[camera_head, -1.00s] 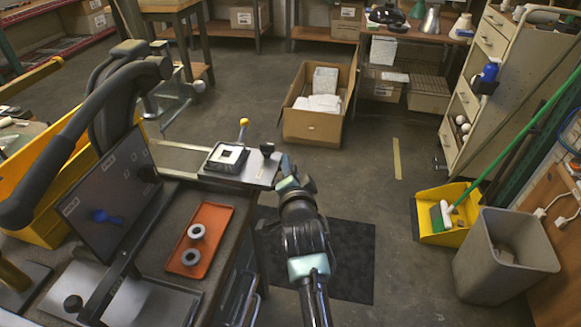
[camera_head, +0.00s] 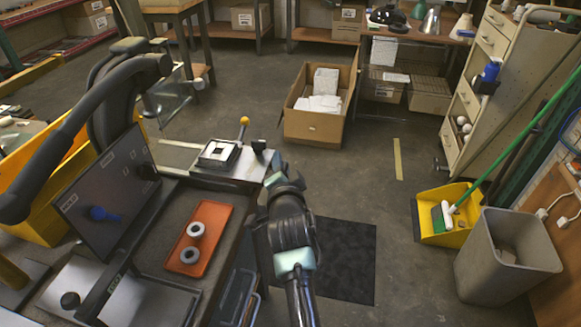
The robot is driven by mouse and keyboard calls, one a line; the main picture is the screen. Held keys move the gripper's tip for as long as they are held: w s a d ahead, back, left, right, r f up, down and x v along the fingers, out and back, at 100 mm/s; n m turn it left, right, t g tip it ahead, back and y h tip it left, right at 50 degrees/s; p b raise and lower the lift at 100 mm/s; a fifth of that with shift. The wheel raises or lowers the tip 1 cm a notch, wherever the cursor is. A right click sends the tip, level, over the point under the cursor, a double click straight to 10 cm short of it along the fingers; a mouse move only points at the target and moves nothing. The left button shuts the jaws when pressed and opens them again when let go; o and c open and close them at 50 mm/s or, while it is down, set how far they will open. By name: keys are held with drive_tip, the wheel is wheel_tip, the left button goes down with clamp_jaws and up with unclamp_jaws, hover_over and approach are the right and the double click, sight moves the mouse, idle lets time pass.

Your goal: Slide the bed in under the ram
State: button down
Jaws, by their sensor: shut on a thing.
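The bed (camera_head: 231,172) is a light metal plate on the bench's far right corner. It carries a pale square fixture (camera_head: 218,153) with an opening in its middle and a black knob (camera_head: 258,147) near its right end. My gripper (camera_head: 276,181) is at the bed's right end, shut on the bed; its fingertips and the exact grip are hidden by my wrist. A dark curved machine arm (camera_head: 110,88) stands to the left of the bed. I cannot make out the ram clearly.
A yellow-ball lever (camera_head: 244,121) rises just behind the bed. An orange tray (camera_head: 200,237) with two grey rings lies on the bench beside a dark screen (camera_head: 108,193). A cardboard box (camera_head: 312,127) stands on the floor beyond.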

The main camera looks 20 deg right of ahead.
drive_tip(key=shift+w+a+f, duration=0.25)
drive_tip(key=shift+a, duration=0.2)
drive_tip(key=shift+w+a+f, duration=0.2)
drive_tip(key=shift+a, duration=0.2)
drive_tip(key=c, duration=0.9)
unclamp_jaws()
drive_tip(key=shift+c, duration=0.2)
drive_tip(key=shift+o, duration=0.4)
drive_tip(key=shift+w+r, duration=0.1)
drive_tip(key=shift+r, duration=0.1)
drive_tip(key=shift+r, duration=0.1)
drive_tip(key=p+v, duration=0.1)
drive_tip(key=v, duration=1.2)
drive_tip(key=shift+p, duration=0.4)
